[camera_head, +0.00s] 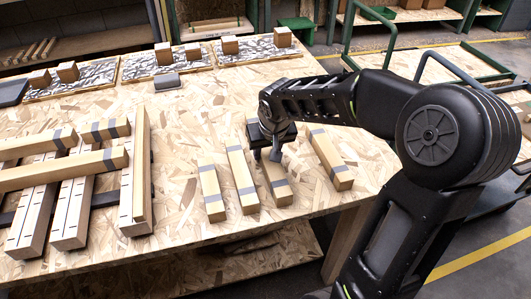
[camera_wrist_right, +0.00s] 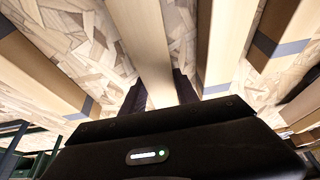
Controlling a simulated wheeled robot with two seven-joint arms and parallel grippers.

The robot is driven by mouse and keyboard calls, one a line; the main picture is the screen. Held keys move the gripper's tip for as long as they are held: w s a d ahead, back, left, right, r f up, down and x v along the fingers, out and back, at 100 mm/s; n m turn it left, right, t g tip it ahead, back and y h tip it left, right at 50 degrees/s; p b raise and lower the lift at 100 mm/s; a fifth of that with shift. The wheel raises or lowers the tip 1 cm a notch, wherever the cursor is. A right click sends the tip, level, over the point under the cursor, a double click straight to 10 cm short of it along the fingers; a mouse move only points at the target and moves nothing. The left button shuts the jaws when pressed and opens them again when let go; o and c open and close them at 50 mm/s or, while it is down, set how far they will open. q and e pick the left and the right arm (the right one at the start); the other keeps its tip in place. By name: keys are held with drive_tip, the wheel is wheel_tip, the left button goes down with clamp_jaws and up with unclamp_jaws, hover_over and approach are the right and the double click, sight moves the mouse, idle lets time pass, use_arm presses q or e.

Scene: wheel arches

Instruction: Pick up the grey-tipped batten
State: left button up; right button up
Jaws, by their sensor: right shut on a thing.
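Several loose light-wood battens lie side by side on the chipboard table, each with a grey band near an end. My right gripper (camera_head: 267,155) points down over the far part of one batten (camera_head: 276,190), the third from the left in this row. It is shut on that batten, which also shows between the two dark fingers in the right wrist view (camera_wrist_right: 146,40). The batten's grey band shows near its near end in the head view. Whether it rests on the table or is slightly raised, I cannot tell. My left gripper is not in view.
Two battens (camera_head: 211,193) and (camera_head: 241,178) lie left of the held one, and another (camera_head: 329,160) lies to its right. A crossed stack of battens (camera_head: 75,185) fills the table's left. Small blocks on silvery panels (camera_head: 165,62) stand at the back.

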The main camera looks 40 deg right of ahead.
sight(266, 150)
drive_tip(key=shift+r, duration=0.15)
clamp_jaws()
wheel_tip(266, 150, up, 10)
drive_tip(key=shift+f+p, duration=0.1)
drive_tip(key=shift+p, duration=0.45)
idle(0.4)
